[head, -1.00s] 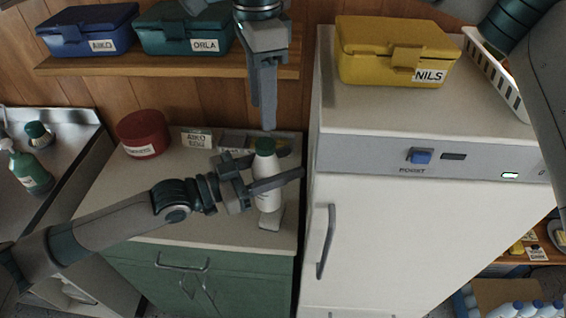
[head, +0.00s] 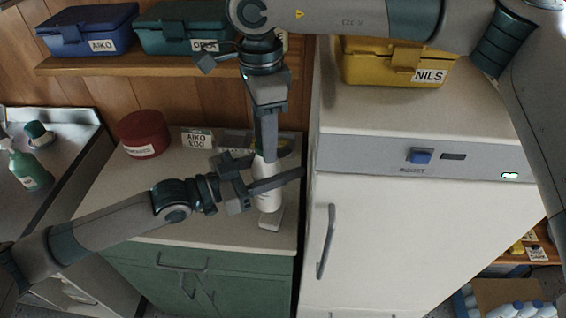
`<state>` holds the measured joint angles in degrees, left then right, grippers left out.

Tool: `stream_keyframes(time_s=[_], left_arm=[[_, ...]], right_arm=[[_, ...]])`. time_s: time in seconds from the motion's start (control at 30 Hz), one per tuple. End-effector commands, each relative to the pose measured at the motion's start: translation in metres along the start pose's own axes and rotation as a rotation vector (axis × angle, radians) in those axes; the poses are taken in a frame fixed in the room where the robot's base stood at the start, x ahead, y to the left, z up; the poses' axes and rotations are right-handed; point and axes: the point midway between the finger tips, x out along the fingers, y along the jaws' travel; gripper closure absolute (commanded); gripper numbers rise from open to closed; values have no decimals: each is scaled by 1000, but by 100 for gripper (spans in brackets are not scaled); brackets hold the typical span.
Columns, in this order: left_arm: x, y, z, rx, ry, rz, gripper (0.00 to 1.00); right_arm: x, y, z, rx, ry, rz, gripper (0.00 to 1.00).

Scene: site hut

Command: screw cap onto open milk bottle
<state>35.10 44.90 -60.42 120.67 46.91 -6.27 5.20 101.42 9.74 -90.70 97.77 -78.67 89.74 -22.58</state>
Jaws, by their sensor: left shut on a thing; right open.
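The white milk bottle (head: 269,200) stands upright on the counter beside the fridge. My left gripper (head: 272,172) comes from the left and is shut on the bottle's upper body. My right gripper (head: 268,158) points down from above, open, with its fingers at the bottle's top. The green cap, which sits on the bottle's top in the earlier view, is now almost wholly hidden behind the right gripper's fingers. Whether the fingers touch it cannot be told.
A pale block (head: 270,224) is at the bottle's foot. A red tin (head: 143,134) and a name card (head: 198,139) stand on the counter (head: 110,190). The white fridge (head: 400,240) rises close on the right. A shelf (head: 160,66) with lunch boxes hangs above.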

Motion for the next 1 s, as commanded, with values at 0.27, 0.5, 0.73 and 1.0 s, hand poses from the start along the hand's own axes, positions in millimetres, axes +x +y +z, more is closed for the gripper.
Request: stream_keyframes(time_s=[0.27, 0.5, 0.73, 1.0], left_arm=[[0, 0, -1, 1, 2, 0, 100], [0, 0, -1, 1, 2, 1, 100], [0, 0, -1, 1, 2, 1, 100], [0, 0, -1, 1, 2, 1, 100]], right_arm=[[0, 0, 0, 0, 0, 0, 78], [0, 0, 0, 2, 0, 0, 97], [0, 0, 0, 16, 0, -1, 68], [0, 0, 0, 16, 0, 0, 48]])
